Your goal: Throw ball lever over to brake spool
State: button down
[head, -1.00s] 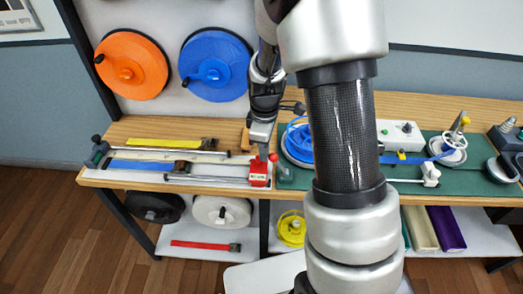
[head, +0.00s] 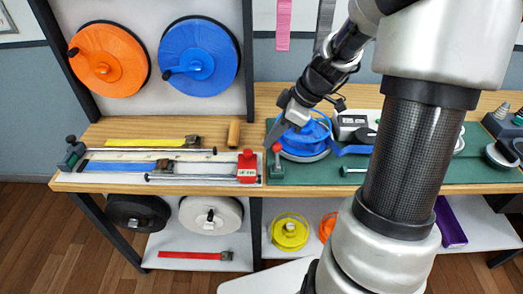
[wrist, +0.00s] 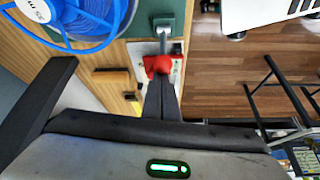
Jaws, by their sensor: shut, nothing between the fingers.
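The ball lever (head: 276,147) has a red ball on a short stalk, standing close to upright at the left end of the green mat. Its red ball (wrist: 160,65) also shows in the wrist view, in front of a dark finger. The blue spool (head: 304,140) lies on the mat just right of the lever; its blue rim and spokes (wrist: 97,22) show at top left of the wrist view. My gripper (head: 273,133) is shut and empty, its tips just above and close beside the ball. I cannot tell whether they touch it.
A red block (head: 247,172) stands on the white board left of the lever, near metal rods and yellow and blue straps. A small wooden piece (head: 234,132) lies behind. The table's front edge is close. Orange and blue discs hang on the back panel.

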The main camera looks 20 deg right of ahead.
jog(key=s+d+f+t+y+b, duration=0.1)
jog(key=s+d+y+b, duration=0.1)
jog(key=d+y+b, duration=0.3)
jog(key=shift+d+t+b, duration=0.4)
jog(key=shift+d+b, duration=0.4)
jog(key=shift+b, duration=0.9)
